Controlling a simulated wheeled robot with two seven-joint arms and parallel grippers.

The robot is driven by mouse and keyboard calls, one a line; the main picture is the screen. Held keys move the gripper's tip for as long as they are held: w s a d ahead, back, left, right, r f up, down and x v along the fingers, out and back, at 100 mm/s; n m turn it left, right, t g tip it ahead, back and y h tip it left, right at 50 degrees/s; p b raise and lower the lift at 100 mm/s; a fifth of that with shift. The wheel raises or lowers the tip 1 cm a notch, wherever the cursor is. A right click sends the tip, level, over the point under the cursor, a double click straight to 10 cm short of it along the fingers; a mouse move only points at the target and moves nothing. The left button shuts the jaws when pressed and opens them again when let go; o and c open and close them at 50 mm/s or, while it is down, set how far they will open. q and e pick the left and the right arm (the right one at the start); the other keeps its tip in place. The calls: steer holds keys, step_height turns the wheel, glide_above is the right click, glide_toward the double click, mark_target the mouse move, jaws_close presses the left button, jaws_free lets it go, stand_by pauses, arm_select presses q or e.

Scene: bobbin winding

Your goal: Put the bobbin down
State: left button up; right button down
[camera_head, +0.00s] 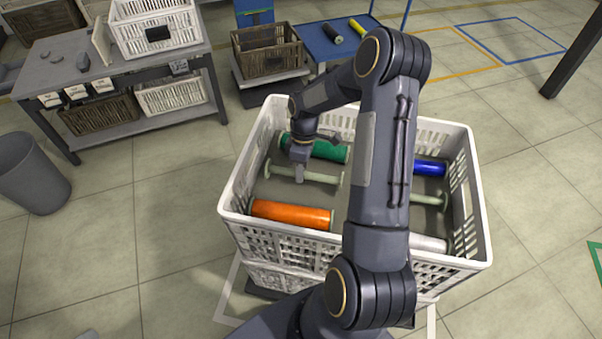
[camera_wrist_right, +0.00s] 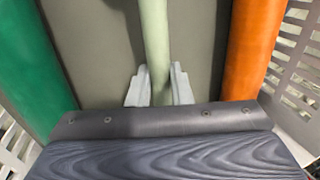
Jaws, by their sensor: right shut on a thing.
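A pale green empty bobbin (camera_head: 318,176) with flanged ends lies inside the white crate (camera_head: 232,190), between a green bobbin (camera_head: 328,151) and an orange bobbin (camera_head: 290,214). My right gripper (camera_head: 301,174) reaches down into the crate and is shut on the pale bobbin's shaft. In the right wrist view the shaft (camera_wrist_right: 154,45) runs between both fingers (camera_wrist_right: 154,88), with the green bobbin (camera_wrist_right: 35,60) on the left and the orange bobbin (camera_wrist_right: 250,50) on the right. I cannot tell whether the pale bobbin touches the crate floor. My left gripper is not in view.
In the crate's right part lie a blue bobbin (camera_head: 431,167), another pale bobbin (camera_head: 428,199) and a whitish one (camera_head: 428,243), partly behind my arm. A grey workbench (camera_head: 60,50), a brown crate (camera_head: 268,62), a blue table (camera_head: 318,42) and a grey bin (camera_head: 32,172) stand around.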

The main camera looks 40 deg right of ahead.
steer(key=shift+f, duration=0.65)
